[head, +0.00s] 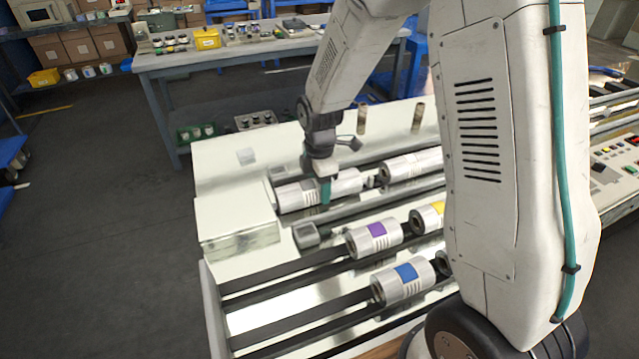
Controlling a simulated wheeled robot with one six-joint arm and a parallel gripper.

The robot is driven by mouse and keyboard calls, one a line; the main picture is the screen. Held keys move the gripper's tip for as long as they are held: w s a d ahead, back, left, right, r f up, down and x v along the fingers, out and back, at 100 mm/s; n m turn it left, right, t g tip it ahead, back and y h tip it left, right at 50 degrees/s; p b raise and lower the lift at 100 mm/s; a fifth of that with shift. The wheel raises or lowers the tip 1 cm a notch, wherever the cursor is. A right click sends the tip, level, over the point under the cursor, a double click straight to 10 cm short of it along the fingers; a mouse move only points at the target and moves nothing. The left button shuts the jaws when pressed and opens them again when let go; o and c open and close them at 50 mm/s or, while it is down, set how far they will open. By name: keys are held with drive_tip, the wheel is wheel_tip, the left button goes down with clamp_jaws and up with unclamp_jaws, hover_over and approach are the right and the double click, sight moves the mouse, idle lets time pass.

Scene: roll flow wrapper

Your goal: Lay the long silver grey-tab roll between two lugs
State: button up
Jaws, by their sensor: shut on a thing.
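A long silver roll (292,198) with a grey tab lies lengthwise at the back left of the machine's white bed, running on to the right behind the fingers. My gripper (326,190) points down over the roll's middle and is shut on it. The fingers hide part of the roll. Dark fittings show near its right end (370,181). I cannot tell whether the roll rests on the bed or sits between lugs.
Another silver roll (412,164) lies to the right in line. Rolls with purple (373,239), yellow (428,217) and blue (403,283) tabs lie on nearer dark rails. A grey block (306,236) stands before the held roll. Two brown posts (362,118) (417,117) stand behind.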

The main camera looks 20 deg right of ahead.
drive_tip(key=shift+f, duration=0.2)
drive_tip(key=o, duration=1.7)
drive_tip(key=shift+r, duration=0.1)
wheel_tip(320, 180, up, 8)
drive_tip(key=shift+f, duration=0.2)
